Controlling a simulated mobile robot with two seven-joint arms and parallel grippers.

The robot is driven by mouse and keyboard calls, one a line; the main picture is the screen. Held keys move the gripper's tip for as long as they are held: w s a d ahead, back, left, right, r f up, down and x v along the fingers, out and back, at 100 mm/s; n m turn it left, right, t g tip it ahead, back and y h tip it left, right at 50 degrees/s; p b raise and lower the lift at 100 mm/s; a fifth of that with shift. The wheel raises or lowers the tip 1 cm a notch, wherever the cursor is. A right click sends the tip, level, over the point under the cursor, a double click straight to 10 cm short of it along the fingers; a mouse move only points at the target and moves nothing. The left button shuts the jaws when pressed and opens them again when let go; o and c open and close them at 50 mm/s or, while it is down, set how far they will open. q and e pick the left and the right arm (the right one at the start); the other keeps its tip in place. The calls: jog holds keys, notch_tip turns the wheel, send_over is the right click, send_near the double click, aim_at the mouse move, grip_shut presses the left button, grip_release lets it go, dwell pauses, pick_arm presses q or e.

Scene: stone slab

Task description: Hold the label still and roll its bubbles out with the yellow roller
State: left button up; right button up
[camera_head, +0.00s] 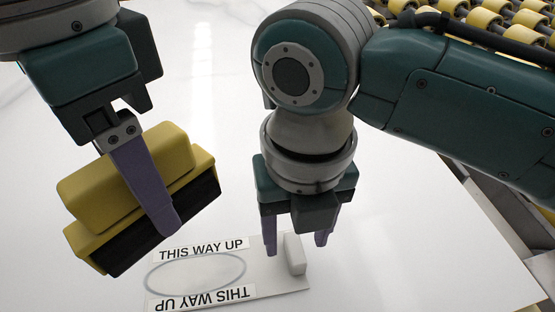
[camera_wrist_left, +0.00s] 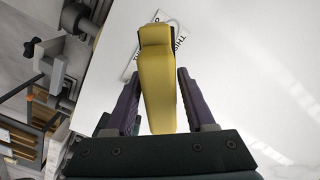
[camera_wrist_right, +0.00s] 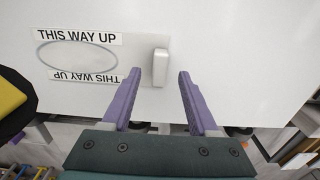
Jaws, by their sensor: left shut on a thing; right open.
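The yellow roller (camera_head: 125,182) has a yellow grip and a black underside. My left gripper (camera_head: 168,222) is shut on it and holds it tilted, above and left of the label. In the left wrist view the roller (camera_wrist_left: 157,85) stands between both fingers and covers part of the label. The label (camera_head: 210,272) lies flat on the white surface, with two "THIS WAY UP" strips and a grey oval outline. A small white block (camera_head: 294,254) stands at its right end. My right gripper (camera_head: 296,248) is open, its fingers near either side of this block (camera_wrist_right: 160,67). Contact is unclear.
The white slab (camera_head: 420,240) is bare around the label, and its right edge runs diagonally down the head view. A conveyor with yellow rollers (camera_head: 485,18) lies beyond at the top right. Shelving and equipment (camera_wrist_left: 40,60) show past the slab's edge in the left wrist view.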

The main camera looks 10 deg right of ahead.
jog(key=shift+f, duration=1.45)
jog(key=shift+c, duration=0.2)
grip_shut()
dwell(1.9)
